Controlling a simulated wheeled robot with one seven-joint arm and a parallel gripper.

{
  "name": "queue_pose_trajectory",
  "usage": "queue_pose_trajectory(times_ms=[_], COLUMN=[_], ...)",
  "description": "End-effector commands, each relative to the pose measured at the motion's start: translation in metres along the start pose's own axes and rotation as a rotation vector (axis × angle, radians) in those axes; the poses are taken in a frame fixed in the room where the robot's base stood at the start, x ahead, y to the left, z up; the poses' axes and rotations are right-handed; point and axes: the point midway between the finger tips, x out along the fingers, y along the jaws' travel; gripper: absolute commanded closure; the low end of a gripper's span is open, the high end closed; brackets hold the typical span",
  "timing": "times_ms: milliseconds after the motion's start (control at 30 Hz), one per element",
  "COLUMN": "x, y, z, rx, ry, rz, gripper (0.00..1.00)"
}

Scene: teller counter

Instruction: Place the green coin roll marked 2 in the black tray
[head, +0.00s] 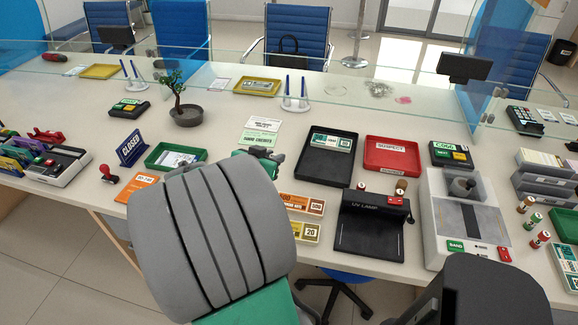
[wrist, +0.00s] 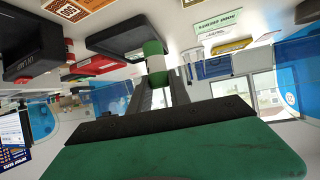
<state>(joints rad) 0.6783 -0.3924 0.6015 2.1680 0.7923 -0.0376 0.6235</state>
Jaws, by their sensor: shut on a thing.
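A green coin roll with a white band (wrist: 154,56) is held between the fingertips of my gripper (wrist: 155,72) in the wrist view. Its number is not readable there. In the head view my gripper (head: 268,160) is mostly hidden behind my own arm, just left of the black tray, and I cannot make out the roll. The black tray (head: 318,172) lies on the counter with a green-and-white note bundle (head: 331,142) in its far part. The black tray also shows in the wrist view (wrist: 112,38), close beside the roll.
A red tray (head: 392,168) marked SUSPECT sits right of the black tray. The UV lamp (head: 370,230) and orange and yellow note bundles (head: 302,204) lie nearer. A green tray (head: 160,152) and a potted tree (head: 187,116) stand left. Several coin rolls (head: 534,220) stand far right.

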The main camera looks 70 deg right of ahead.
Motion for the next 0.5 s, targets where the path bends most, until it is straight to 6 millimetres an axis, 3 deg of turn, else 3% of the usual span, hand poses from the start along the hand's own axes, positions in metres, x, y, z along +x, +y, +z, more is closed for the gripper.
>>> queue_pose_trajectory(times_ms=[200,300,500], x=[0.07,0.099,0.133], y=[-0.002,-0.003,-0.007], z=[-0.007,0.007,0.019], rx=[0.0,-0.004,-0.003], ry=[-0.002,-0.005,-0.001], rz=[0.005,0.003,-0.002], gripper=[1.0,1.0,1.0])
